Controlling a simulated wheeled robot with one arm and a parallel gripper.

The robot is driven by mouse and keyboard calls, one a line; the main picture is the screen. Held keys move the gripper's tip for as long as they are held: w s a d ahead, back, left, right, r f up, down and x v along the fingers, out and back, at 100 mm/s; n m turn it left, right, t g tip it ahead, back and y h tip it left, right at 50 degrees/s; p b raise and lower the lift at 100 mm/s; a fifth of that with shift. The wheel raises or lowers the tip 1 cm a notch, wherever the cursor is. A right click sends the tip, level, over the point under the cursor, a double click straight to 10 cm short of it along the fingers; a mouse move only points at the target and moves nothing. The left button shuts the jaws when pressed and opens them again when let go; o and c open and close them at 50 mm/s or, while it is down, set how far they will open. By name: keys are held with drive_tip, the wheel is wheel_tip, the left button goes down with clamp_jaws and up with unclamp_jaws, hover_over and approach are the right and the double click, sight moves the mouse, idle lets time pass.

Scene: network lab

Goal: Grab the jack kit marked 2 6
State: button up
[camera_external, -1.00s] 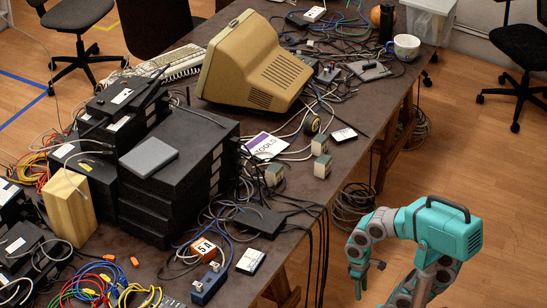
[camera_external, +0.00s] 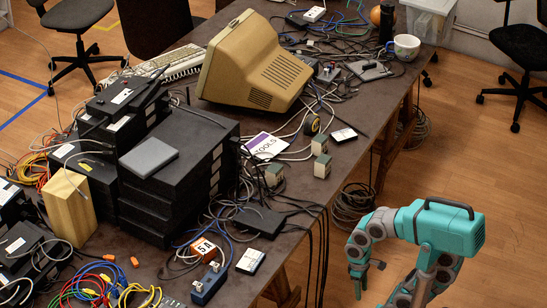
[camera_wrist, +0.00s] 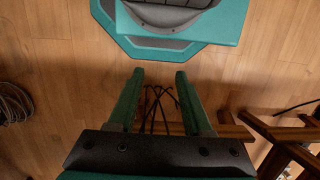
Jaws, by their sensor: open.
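No marking 2 6 can be read in either view, so I cannot tell which item is the jack kit. An orange-and-white box marked 5A (camera_external: 203,249) stands closer to the front. My gripper (camera_external: 368,277) is off the table's right side, apart from all these boxes. In the wrist view my gripper (camera_wrist: 160,73) is open and empty, with its two teal fingers apart above the floor.
The brown table (camera_external: 300,233) holds a beige monitor (camera_external: 255,62), stacked black units (camera_external: 180,165), a TOOLS card (camera_external: 266,146) and many loose cables. A cable coil (camera_external: 352,203) lies on the floor beside the table. Wooden floor right of the table is mostly clear.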

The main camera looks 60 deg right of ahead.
sight(279, 173)
drive_tip(key=shift+o, duration=0.2)
